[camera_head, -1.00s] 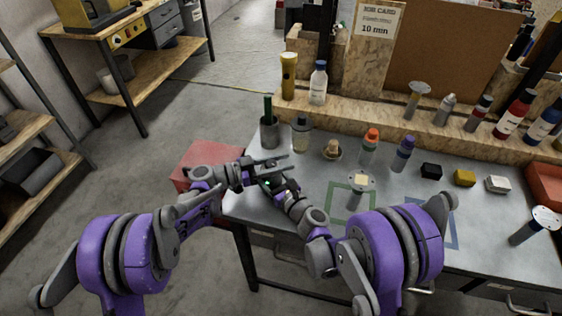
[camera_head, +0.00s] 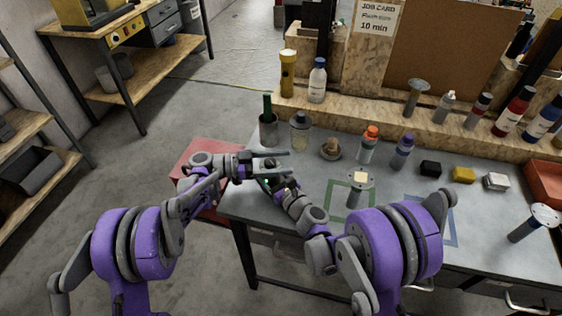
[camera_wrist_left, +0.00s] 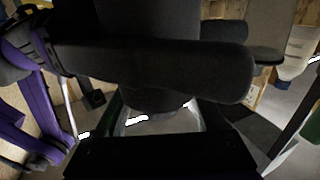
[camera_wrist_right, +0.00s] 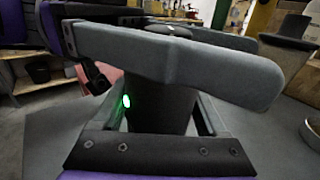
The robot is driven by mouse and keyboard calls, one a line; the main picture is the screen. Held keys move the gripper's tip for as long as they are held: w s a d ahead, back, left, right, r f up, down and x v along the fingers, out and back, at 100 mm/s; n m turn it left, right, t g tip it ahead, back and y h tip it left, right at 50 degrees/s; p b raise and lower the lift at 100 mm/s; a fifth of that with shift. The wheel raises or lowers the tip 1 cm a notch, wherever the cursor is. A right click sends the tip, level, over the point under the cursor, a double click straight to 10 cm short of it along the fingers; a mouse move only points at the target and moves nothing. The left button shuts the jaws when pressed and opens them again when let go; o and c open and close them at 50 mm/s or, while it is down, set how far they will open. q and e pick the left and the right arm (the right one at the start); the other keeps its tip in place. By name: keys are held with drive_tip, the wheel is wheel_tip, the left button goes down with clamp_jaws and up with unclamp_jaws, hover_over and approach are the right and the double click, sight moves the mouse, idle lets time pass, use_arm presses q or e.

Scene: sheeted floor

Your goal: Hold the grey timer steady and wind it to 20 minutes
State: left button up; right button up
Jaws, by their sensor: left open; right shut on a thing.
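The timer is mostly hidden behind my grippers above the left end of the grey table in the head view. A dark upright body, which seems to be the timer (camera_wrist_right: 160,108), stands between the jaws of my right gripper (camera_head: 272,184) in the right wrist view, with a green light at its left side. My right gripper is shut on it. My left gripper (camera_head: 280,163) is open, its two fingers level around or just beside the timer's top; contact cannot be told. The dial's marks and setting are not readable in any view.
A green-handled item in a grey cup (camera_head: 268,130), a jar (camera_head: 300,132) and a small brown-topped item (camera_head: 331,149) stand just behind the grippers. A job card (camera_head: 377,15) reads 10 min. Bottles and blocks fill the table's back and right. A red box (camera_head: 200,158) lies left.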

use_arm(q)
drive_tip(key=shift+a, duration=0.1)
drive_tip(key=a, duration=1.2)
drive_tip(key=shift+s, duration=0.25)
use_arm(e)
drive_tip(key=o, duration=1.4)
use_arm(q)
drive_tip(key=shift+d, duration=0.1)
use_arm(e)
drive_tip(key=shift+o, duration=0.2)
